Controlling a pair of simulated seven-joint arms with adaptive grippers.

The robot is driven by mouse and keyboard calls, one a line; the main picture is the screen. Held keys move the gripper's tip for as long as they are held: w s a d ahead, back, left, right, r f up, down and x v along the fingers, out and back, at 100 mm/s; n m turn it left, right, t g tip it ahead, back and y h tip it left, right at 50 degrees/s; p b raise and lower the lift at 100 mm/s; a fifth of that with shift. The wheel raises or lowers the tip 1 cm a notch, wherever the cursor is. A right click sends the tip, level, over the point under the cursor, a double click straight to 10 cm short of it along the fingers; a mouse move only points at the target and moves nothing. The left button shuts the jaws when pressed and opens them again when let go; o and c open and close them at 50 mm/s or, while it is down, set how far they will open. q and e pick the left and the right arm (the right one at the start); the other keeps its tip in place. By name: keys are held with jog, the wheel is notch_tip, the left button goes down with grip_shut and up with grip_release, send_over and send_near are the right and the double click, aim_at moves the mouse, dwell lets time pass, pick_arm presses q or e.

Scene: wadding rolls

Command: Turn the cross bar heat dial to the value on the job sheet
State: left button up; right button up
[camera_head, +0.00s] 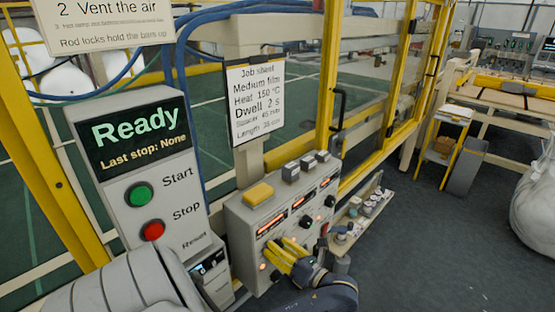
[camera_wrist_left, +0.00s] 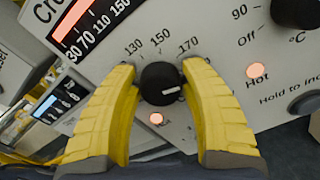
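A black dial (camera_wrist_left: 161,83) sits on the grey control panel (camera_head: 238,222), with 130, 150 and 170 printed above it. Its short white mark lies low on its face and points right. A label beginning "Cro" and a lit display are above left of it. The yellow fingers of my left gripper (camera_wrist_left: 160,75) stand on either side of the dial, very close to it; whether they press on it I cannot tell. In the head view, my left gripper (camera_head: 285,257) hides the dial. The job sheet (camera_head: 256,100) reads "Medium film", heat 150 °C, dwell 2 s. My right gripper is out of view.
Another black dial (camera_wrist_left: 295,10) with "Off" and 90 is at upper right in the wrist view. A box with green Start (camera_head: 139,194) and red Stop (camera_head: 152,231) buttons stands left of the panel, its screen reading "Ready". A parts shelf (camera_head: 358,222) is to the right.

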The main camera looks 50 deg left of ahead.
pick_arm(q)
jog(key=c, duration=0.7)
jog(key=shift+c, duration=0.3)
jog(key=n, duration=0.3)
jog(key=shift+n, duration=0.3)
jog(key=n, duration=0.3)
jog(key=shift+s+r+n, duration=0.1)
jog(key=shift+n, duration=0.2)
jog(key=n, duration=0.6)
jog(key=shift+s, duration=0.1)
jog(key=shift+n, duration=0.4)
jog(key=o, duration=1.3)
